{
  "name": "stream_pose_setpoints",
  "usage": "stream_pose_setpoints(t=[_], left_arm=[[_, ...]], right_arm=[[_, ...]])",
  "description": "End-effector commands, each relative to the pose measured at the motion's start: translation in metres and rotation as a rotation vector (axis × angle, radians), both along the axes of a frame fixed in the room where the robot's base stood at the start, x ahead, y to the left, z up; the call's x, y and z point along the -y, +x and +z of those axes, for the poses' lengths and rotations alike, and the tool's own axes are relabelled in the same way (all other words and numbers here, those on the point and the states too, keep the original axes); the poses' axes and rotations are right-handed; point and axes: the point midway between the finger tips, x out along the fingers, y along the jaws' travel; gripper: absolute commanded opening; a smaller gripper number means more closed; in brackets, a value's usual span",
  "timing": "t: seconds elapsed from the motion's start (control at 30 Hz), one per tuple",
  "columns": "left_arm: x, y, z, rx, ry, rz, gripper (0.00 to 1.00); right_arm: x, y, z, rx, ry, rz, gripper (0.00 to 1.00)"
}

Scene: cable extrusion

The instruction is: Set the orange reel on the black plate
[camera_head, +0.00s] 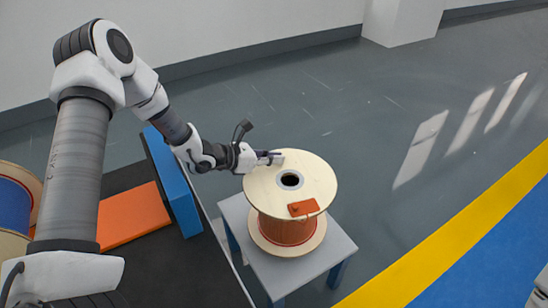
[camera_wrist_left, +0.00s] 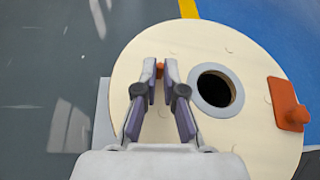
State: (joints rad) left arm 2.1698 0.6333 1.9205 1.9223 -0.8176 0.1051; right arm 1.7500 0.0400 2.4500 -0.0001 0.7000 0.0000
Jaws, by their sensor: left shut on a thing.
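The orange reel (camera_head: 285,231) stands upright on a small grey table, with pale round flanges above and below its orange winding. Its top flange has a dark centre hole and an orange handle piece; the flange (camera_wrist_left: 238,140) fills much of the left wrist view. My left gripper (camera_head: 272,157) is at the flange's far left part. In the left wrist view its fingers (camera_wrist_left: 160,72) are shut on a small orange piece of the reel, mostly hidden between them. A black surface (camera_head: 205,270), which seems to be the black plate, lies left of the table. My right gripper is not in view.
The grey table (camera_head: 330,246) has blue legs. A blue upright panel (camera_head: 175,180) and a flat orange block (camera_head: 130,216) are at the black surface. A blue reel (camera_head: 14,205) is at the left edge. Open floor lies behind and to the right.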

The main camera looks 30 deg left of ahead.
Motion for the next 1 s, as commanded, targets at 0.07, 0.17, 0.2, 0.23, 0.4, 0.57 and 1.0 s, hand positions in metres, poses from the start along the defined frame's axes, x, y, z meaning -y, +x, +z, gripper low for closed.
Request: stream_pose_setpoints(t=[0.07, 0.17, 0.2, 0.23, 0.4, 0.57, 1.0], left_arm=[[0.0, 0.0003, 0.001, 0.002, -0.001, 0.0, 0.0], [0.0, 0.0003, 0.0009, 0.002, -0.001, 0.0, 0.0], [0.0, 0.0003, 0.0007, 0.002, -0.001, 0.0, 0.0], [0.0, 0.0003, 0.0005, 0.002, -0.001, 0.0, 0.0], [0.0001, 0.0, 0.0002, 0.002, -0.001, 0.0, 0.0], [0.0001, -0.0001, 0.0009, 0.002, -0.001, 0.0, 0.0], [0.0001, -0.0001, -0.0059, 0.002, -0.001, 0.0, 0.0]], right_arm=[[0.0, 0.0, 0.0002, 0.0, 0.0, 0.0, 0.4], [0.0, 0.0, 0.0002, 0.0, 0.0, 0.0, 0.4], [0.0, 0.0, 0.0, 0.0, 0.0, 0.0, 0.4], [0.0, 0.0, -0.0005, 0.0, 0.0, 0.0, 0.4], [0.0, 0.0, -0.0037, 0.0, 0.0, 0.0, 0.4], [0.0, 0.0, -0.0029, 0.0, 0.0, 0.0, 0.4], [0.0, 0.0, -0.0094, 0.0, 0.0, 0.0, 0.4]])
